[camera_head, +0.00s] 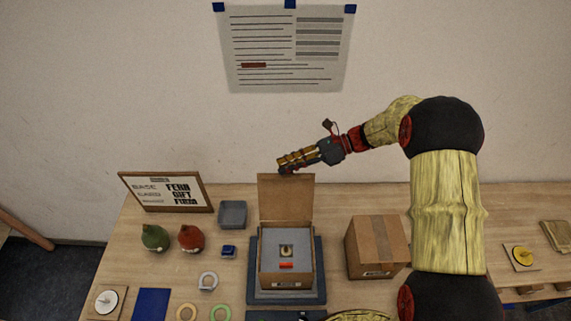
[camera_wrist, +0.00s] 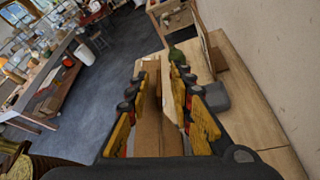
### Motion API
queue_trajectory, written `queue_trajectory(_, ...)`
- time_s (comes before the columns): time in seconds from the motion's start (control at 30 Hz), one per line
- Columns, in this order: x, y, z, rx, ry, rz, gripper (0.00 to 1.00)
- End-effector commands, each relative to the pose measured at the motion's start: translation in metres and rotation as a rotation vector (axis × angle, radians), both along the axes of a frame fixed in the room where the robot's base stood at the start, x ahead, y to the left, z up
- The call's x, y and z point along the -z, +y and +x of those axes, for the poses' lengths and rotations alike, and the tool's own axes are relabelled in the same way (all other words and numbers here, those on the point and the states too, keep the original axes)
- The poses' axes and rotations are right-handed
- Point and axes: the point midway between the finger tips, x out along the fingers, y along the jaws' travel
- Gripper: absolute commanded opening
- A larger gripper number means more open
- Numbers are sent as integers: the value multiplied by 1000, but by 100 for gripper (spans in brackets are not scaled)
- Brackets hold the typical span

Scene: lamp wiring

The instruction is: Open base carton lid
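The base carton (camera_head: 286,265) stands open on the table, its inside showing a grey insert with a small metallic piece and a red piece. Its lid (camera_head: 286,195) stands up at the back edge, roughly upright. My gripper (camera_head: 283,166) is above the lid's top edge, reaching in from the right. In the wrist view its two fingers (camera_wrist: 158,88) are spread, with brown cardboard (camera_wrist: 148,130) showing in and beyond the gap. I cannot tell whether a finger touches the lid.
A closed carton (camera_head: 377,247) stands right of the open one. At left are a framed sign (camera_head: 165,192), a grey bin (camera_head: 232,214), a green (camera_head: 154,238) and a red bulb-shaped object (camera_head: 190,239), and rings (camera_head: 208,281). A wall (camera_head: 100,90) rises behind.

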Motion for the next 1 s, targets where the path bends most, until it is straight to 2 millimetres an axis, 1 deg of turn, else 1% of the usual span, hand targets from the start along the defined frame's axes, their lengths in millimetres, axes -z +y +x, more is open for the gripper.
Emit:
queue_trajectory(0.1,2,6,-1,-1,1,0,23)
queue_trajectory(0.37,3,7,-1,0,1,0,23)
queue_trajectory(0.77,3,6,-1,0,1,0,0)
queue_trajectory(1.0,3,6,-1,0,0,0,0)
